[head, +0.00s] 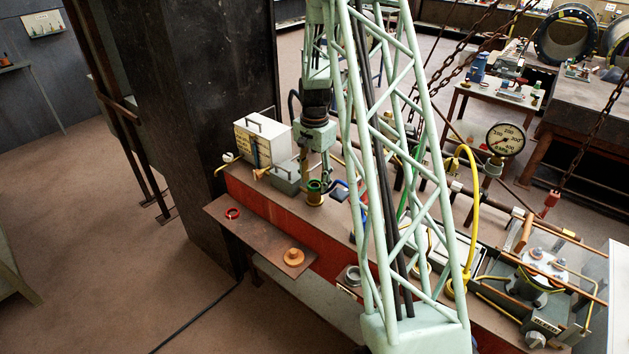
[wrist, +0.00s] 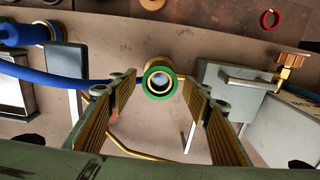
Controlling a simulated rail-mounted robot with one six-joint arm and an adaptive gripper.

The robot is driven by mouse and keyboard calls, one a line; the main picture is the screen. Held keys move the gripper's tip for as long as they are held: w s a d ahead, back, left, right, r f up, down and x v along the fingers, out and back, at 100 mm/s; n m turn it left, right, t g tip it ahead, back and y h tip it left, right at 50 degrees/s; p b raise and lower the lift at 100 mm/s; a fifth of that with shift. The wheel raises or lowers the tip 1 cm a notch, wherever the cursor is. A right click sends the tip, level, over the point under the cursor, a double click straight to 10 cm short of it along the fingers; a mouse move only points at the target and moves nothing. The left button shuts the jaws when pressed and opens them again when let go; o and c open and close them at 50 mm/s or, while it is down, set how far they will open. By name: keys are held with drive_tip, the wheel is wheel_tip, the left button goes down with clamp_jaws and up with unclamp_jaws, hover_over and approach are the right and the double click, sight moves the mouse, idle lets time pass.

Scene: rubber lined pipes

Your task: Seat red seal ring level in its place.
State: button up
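The red seal ring (head: 233,213) lies flat on the brown side shelf in the head view. It also shows at the top right of the wrist view (wrist: 270,19), well away from my gripper. My gripper (wrist: 160,78) is open, its two ribbed fingers apart. A brass pipe fitting with a green ring (wrist: 160,82) appears between the fingertips in the wrist view; contact cannot be told. In the head view my gripper (head: 315,168) points down just above this fitting (head: 315,194). Which spot is the red ring's place is not clear.
An orange flanged piece (head: 294,257) sits on the brown shelf (head: 262,238). A white box (head: 262,140) and a grey box (head: 287,178) stand left of my gripper. A blue-handled part (wrist: 22,34) and a brass valve (wrist: 290,66) flank the fitting. My lattice arm link hides the bench's middle.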

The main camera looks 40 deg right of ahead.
drive_tip(key=shift+r, duration=0.1)
idle(0.3)
wheel_tip(320, 180, up, 12)
drive_tip(key=shift+f, duration=0.1)
idle(0.7)
idle(1.1)
